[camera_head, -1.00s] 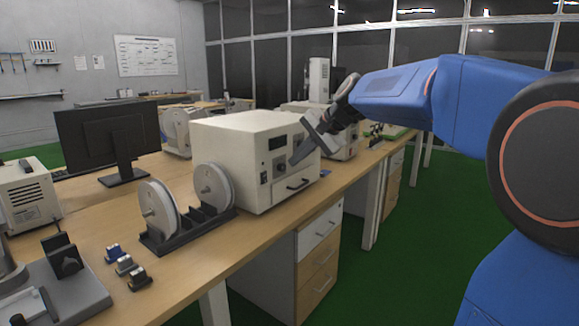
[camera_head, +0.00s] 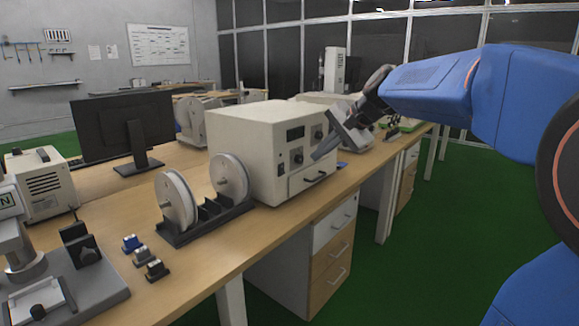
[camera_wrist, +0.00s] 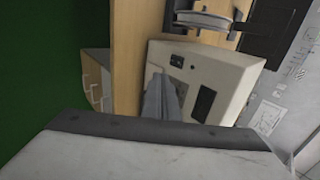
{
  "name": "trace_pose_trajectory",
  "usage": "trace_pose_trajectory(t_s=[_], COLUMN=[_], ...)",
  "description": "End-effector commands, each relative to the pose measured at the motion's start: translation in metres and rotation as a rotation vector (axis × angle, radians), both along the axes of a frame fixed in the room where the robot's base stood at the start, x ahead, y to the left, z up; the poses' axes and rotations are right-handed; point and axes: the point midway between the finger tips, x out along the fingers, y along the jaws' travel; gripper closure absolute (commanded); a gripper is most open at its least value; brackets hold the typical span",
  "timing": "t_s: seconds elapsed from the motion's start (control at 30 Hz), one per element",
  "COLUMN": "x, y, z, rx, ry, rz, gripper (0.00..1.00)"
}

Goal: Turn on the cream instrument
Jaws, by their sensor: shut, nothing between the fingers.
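The cream instrument (camera_head: 240,140) is a boxy unit on the wooden bench. Its front panel has a dark display (camera_head: 296,133), dark knobs (camera_head: 298,158), a small dark switch panel (camera_head: 282,169) and a drawer-like handle at the bottom. My gripper (camera_head: 316,155) is shut and empty, its tip in front of the panel's right part. I cannot tell whether it touches. The fingers hide part of the front.
A reel stand (camera_head: 205,222) with two white reels stands beside the instrument. A monitor (camera_head: 122,130), another vented cream box (camera_head: 42,180) and small blocks (camera_head: 142,257) are on the bench. More equipment stands behind my gripper. Green floor (camera_head: 440,240) is open at right.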

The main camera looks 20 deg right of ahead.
Motion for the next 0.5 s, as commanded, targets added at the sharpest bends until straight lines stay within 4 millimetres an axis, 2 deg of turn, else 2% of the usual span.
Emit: trace_pose_trajectory(t_s=[0.27,0.5], x=[0.004,0.022], y=[0.003,0.017], z=[-0.005,-0.03], rx=[0.0,0.001], ry=[0.001,0.003], rz=[0.001,0.003], gripper=[1.0,1.0])
